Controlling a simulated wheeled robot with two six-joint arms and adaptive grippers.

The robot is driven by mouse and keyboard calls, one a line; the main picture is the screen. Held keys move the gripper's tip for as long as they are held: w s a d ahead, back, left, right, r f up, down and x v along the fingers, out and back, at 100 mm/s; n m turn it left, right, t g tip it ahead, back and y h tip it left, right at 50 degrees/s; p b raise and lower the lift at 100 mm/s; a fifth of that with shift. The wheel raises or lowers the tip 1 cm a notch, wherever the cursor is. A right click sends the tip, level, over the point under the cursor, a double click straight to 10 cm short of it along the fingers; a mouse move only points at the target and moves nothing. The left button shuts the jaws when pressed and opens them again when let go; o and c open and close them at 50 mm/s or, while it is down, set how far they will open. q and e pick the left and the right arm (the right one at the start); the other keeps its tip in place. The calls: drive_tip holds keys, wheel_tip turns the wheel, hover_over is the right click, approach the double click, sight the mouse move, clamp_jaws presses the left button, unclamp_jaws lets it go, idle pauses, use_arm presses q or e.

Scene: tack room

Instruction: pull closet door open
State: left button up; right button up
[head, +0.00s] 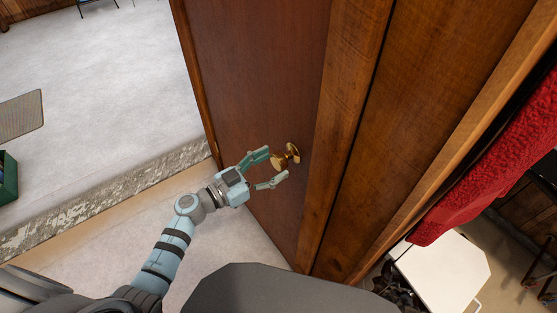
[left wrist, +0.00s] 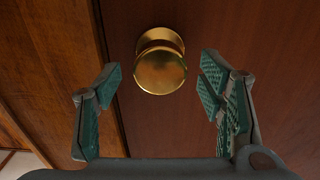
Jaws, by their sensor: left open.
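The closet door (head: 262,70) is a dark reddish-brown wood panel in its frame; it looks shut. A round brass knob (head: 284,157) sticks out near its right edge. My left gripper (head: 278,168) is open in front of the knob, with its fingers pointing at it. In the left wrist view the knob (left wrist: 160,68) lies ahead of the open fingers, between their lines and a little above the tips' middle. The fingers show no contact with it. My right gripper is not in view.
A wooden door frame (head: 345,125) stands right of the door. A red cloth (head: 490,150) hangs at the right, above a white surface (head: 445,275). Pale open floor (head: 100,80) lies to the left, with a green box (head: 7,178) at the edge.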

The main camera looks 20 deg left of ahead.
use_arm(q)
drive_tip(key=shift+x, duration=1.5)
drive_tip(key=shift+c, duration=0.6)
clamp_jaws()
drive_tip(key=shift+s+a, duration=0.1)
drive_tip(key=shift+s, duration=0.05)
